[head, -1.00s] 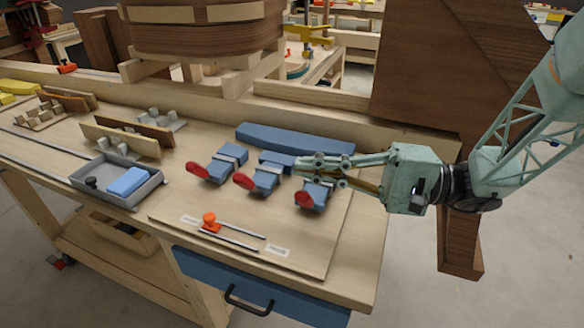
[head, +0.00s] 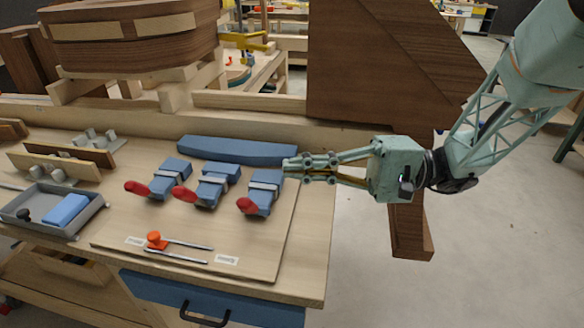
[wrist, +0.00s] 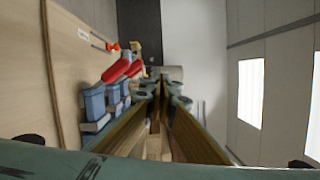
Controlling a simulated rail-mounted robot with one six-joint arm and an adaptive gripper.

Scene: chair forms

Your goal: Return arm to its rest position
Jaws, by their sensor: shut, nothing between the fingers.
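My gripper (head: 290,165) is a pale green adaptive hand reaching in from the right in the head view. Its fingers point left and are shut and empty, with the tips beside the rightmost blue clamp (head: 264,187), seemingly above the board. Whether they touch it I cannot tell. In the wrist view my gripper (wrist: 160,78) shows its fingers together, with blue clamps (wrist: 95,100) and red handles (wrist: 118,70) to the left.
Two more blue, red-handled clamps stand on the board (head: 110,237), before a long blue block (head: 238,150). An orange-knobbed slider (head: 155,240) lies in front. A grey tray (head: 75,220) with a blue block is at left. A large dark wooden form (head: 350,70) stands behind. Floor is open at right.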

